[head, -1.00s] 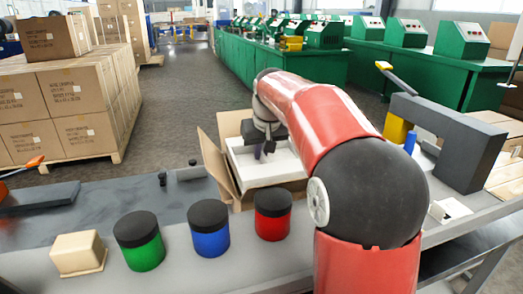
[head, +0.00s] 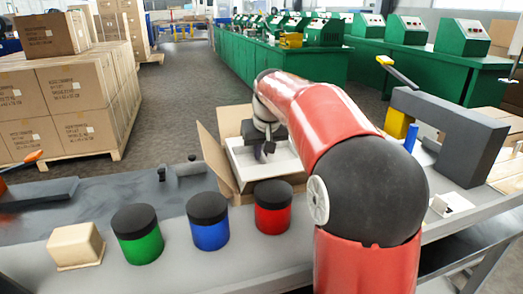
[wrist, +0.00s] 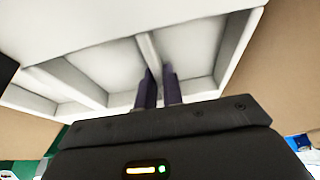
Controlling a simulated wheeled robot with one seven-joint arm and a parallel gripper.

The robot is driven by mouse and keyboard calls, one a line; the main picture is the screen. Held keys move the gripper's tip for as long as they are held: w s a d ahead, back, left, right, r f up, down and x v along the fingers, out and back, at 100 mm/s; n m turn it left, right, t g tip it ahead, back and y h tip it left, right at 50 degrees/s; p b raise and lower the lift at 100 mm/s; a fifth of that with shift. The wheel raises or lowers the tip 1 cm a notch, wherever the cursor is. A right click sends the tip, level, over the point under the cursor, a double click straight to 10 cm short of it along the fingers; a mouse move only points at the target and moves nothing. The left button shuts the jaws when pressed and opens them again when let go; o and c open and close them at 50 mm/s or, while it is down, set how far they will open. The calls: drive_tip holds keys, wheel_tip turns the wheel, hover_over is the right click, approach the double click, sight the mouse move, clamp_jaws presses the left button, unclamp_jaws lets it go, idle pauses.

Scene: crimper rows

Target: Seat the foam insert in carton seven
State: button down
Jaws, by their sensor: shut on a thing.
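In the wrist view the insert (wrist: 98,70) shows several compartments split by thin walls. My gripper (head: 264,152) is over the insert, its dark fingers pointing down into it. In the wrist view my gripper (wrist: 159,78) has its fingers on either side of a dividing wall, shut on it. I cannot tell how deep the insert sits, and no carton number is readable.
Green, blue and red jars (head: 210,232) with black lids and a cream block (head: 76,247) stand along the near bench. A grey arch-shaped frame (head: 450,125) stands at the right. Stacked cartons (head: 65,110) are on a pallet at the left.

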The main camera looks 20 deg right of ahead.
sight(265, 158)
drive_tip(key=shift+f+b, duration=2.85)
drive_tip(key=shift+f, duration=1.3)
drive_tip(key=c, duration=1.5)
unclamp_jaws()
drive_tip(key=shift+o, duration=0.2)
drive_tip(key=shift+r, duration=0.1)
drive_tip(key=p+v, duration=0.1)
drive_tip(key=v, duration=0.6)
drive_tip(key=shift+s+r, duration=0.2)
drive_tip(key=shift+r, duration=0.2)
